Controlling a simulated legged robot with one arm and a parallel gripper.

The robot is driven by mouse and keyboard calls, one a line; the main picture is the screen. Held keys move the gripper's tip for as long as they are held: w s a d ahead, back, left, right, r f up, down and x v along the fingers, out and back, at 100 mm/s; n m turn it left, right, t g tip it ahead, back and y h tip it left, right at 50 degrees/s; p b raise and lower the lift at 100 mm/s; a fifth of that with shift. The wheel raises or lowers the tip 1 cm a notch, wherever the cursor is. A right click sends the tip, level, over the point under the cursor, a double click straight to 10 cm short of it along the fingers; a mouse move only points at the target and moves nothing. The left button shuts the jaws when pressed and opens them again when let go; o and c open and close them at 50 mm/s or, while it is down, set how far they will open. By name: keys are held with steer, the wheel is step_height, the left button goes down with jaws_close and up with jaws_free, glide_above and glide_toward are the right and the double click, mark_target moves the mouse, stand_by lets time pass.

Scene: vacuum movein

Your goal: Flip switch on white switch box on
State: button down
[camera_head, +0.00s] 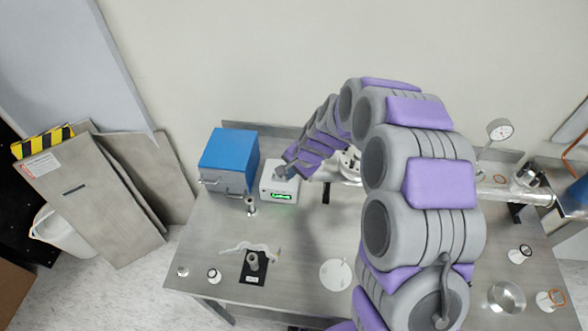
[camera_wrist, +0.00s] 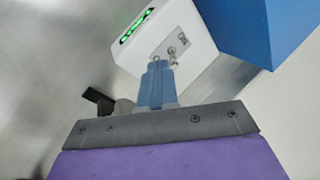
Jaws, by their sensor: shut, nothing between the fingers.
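The white switch box (camera_head: 277,183) stands on the metal table beside the blue box, with a lit green display on its front. In the wrist view the white switch box (camera_wrist: 200,38) shows its green display and a panel with a small metal toggle switch (camera_wrist: 172,56). My gripper (camera_head: 281,171) is at the top of the box in the head view. In the wrist view my gripper (camera_wrist: 157,66) is shut and empty, its tips right at the switch. I cannot tell whether they touch it. The switch's position is too small to tell for sure.
A blue box (camera_head: 229,158) with handles stands left of the switch box. A small metal fitting (camera_head: 251,206) stands in front of it. A black-based part (camera_head: 255,266) and a white disc (camera_head: 336,274) lie nearer. Metal piping (camera_head: 490,190) runs along the right.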

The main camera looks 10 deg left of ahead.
steer(key=shift+r+p, duration=0.25)
steer(key=shift+p, duration=0.45)
steer(key=shift+a+r+h+p, duration=0.3)
steer(key=shift+h+p, duration=0.5)
steer(key=shift+p, duration=1.05)
steer(key=p, duration=0.1)
steer(key=h+p, duration=0.1)
steer(key=shift+a+r+p, duration=0.2)
steer(key=shift+a+p, duration=0.15)
steer(key=shift+a, duration=0.05)
steer(key=shift+a+f+n+h+p, duration=0.1)
steer(key=shift+a+n+h+p, duration=0.3)
steer(key=shift+h, duration=0.5)
steer(key=shift+a+f+h+b, duration=0.15)
steer(key=shift+a+h+b, duration=0.4)
steer(key=shift+h, duration=0.15)
steer(key=shift+r, duration=0.35)
steer(key=shift+r, duration=0.65)
